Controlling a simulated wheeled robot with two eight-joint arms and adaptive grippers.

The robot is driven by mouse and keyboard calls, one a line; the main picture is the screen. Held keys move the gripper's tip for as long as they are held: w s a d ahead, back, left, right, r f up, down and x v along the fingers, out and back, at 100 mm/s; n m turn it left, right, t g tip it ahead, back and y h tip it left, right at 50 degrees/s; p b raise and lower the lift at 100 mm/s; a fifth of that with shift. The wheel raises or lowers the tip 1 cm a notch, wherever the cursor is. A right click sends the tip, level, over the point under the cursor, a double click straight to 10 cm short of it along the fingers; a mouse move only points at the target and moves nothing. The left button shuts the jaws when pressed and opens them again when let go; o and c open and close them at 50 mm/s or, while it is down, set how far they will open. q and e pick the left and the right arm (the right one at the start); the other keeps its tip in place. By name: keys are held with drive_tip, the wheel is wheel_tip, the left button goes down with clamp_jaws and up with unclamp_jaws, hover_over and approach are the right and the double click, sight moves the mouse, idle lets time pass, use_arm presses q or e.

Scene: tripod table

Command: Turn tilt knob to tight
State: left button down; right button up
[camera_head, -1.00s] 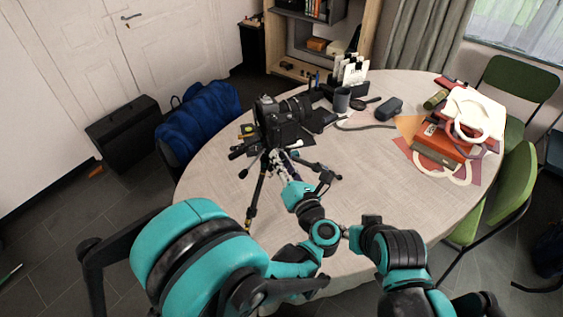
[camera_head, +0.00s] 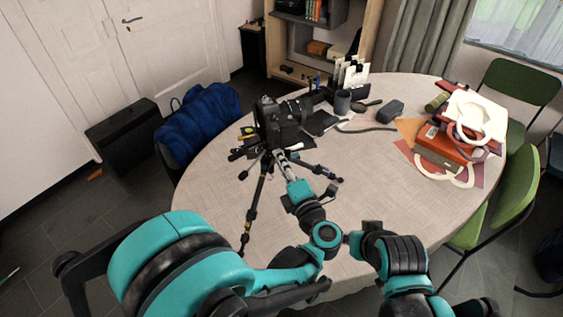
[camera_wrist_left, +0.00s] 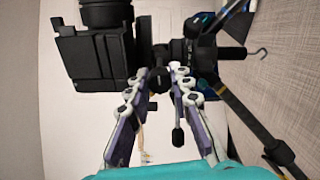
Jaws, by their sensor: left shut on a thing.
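A black camera (camera_head: 282,124) sits on a black tripod (camera_head: 256,196) that stands on the table. The camera also shows from close by in the left wrist view (camera_wrist_left: 90,58). My left gripper (camera_head: 276,156) reaches in from the front to the tripod head below the camera. In the left wrist view my left gripper (camera_wrist_left: 161,76) has its two pale, jointed fingers on either side of a small dark knob (camera_wrist_left: 160,82) at the tripod head, and is shut on it. The knob is hidden in the head view. My right gripper is not in view.
The tripod legs spread over the round table (camera_head: 400,195). The table's front right is clear.

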use_arm(q)
drive_tip(key=shift+m, duration=0.3)
drive_tip(key=c, duration=1.3)
unclamp_jaws()
drive_tip(key=shift+s+d, duration=0.1)
